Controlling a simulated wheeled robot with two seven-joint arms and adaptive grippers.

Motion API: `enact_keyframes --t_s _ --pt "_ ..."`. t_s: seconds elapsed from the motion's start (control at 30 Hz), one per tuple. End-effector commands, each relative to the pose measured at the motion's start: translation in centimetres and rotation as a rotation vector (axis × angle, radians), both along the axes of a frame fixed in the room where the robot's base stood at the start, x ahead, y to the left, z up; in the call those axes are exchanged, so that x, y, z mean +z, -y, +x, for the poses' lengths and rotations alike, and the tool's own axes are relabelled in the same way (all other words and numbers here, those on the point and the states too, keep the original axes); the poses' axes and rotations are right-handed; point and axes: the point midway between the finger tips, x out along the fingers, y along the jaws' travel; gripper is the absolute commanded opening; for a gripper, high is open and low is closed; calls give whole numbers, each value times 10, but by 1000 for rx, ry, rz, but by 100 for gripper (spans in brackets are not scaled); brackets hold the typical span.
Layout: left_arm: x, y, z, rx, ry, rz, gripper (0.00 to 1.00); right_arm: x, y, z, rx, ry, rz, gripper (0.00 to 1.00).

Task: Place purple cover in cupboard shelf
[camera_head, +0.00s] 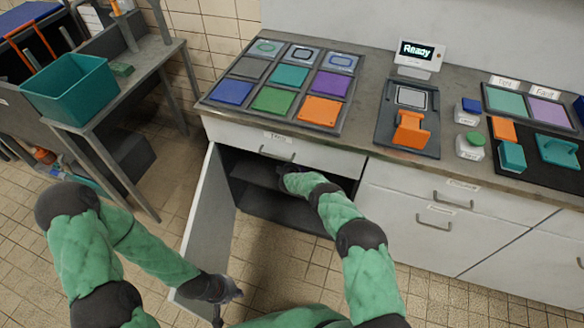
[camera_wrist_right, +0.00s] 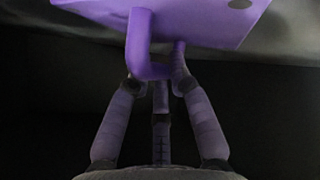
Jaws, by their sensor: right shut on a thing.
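The purple cover (camera_wrist_right: 215,22) is a flat plate with a loop handle, at the top of the right wrist view. My right gripper (camera_wrist_right: 157,82) is shut on that handle. In the head view the right arm reaches into the open cupboard, and the gripper and cover are largely hidden in the dark opening. The cupboard shelf (camera_head: 256,172) shows as a dark board across the inside. The cupboard door (camera_head: 207,228) stands swung open to the left. My left gripper (camera_head: 226,296) is low by the door's free edge; its finger opening is unclear.
Above the cupboard, the worktop holds a tray (camera_head: 205,104) of coloured squares, a "Ready" display (camera_head: 417,54) and an orange-handled piece (camera_head: 411,130). A closed drawer (camera_head: 330,156) sits above the opening. A teal bin (camera_head: 70,90) stands on the left bench.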

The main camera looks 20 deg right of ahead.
Motion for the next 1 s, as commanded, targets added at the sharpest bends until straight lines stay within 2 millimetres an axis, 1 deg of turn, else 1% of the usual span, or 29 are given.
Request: enact_keyframes --t_s 0.03,0.17,0.2,0.27,0.57,0.7,0.87,1.0 --pt "0 0 0 0 0 0 0 2 0 1 -1 3 -2 0" --pt "0 0 0 0 0 0 0 -1 0 1 0 3 -1 0" --pt "0 0 0 0 0 0 0 -3 0 0 0 0 0 29" --pt "0 0 0 0 0 0 0 -3 0 0 1 -1 1 45" --pt "0 0 0 0 0 0 0 -3 0 0 0 0 0 45" --pt "0 0 0 0 0 0 0 1 0 0 1 1 0 45" --pt "16 0 0 0 0 0 0 15 -5 -14 2 -3 -1 45" --pt "32 0 0 0 0 0 0 30 -12 -32 2 -2 0 45"
